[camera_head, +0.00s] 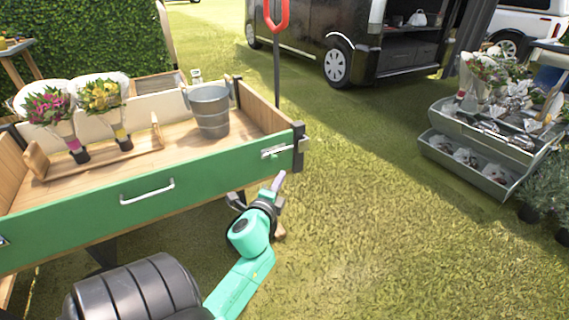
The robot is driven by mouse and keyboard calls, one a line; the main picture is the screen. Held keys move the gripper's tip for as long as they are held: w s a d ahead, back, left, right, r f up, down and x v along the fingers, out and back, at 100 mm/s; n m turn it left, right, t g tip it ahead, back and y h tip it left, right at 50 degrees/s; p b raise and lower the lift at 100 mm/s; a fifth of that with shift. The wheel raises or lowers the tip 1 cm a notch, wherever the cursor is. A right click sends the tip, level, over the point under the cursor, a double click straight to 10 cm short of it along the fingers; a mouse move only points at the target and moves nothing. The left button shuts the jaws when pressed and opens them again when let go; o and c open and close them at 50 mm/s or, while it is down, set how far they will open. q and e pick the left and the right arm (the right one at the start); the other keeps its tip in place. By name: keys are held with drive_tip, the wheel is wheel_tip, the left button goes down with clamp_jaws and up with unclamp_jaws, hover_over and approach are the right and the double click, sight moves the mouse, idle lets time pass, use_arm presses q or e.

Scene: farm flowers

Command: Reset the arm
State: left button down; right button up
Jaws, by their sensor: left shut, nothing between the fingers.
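My left arm (240,280) is teal and comes up from the bottom of the head view. Its gripper (277,183) is over the grass, just in front of the right front corner of the green-sided wooden cart. The gripper is shut and empty, with its pale tip pointing up and away. The wrist hides part of the ground and the cart's underside there. I cannot tell whether the gripper touches the cart. My right gripper is not in view.
The cart (90,208) holds a grey metal bucket (209,112) and two bouquets, one pink (47,106) and one yellow (100,96). A red-handled tool (277,60) stands behind it. A grey flower stand (470,168) is at right. Open grass lies between.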

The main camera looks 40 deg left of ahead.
use_arm(q)
drive_tip(key=shift+s, duration=0.15)
idle(0.4)
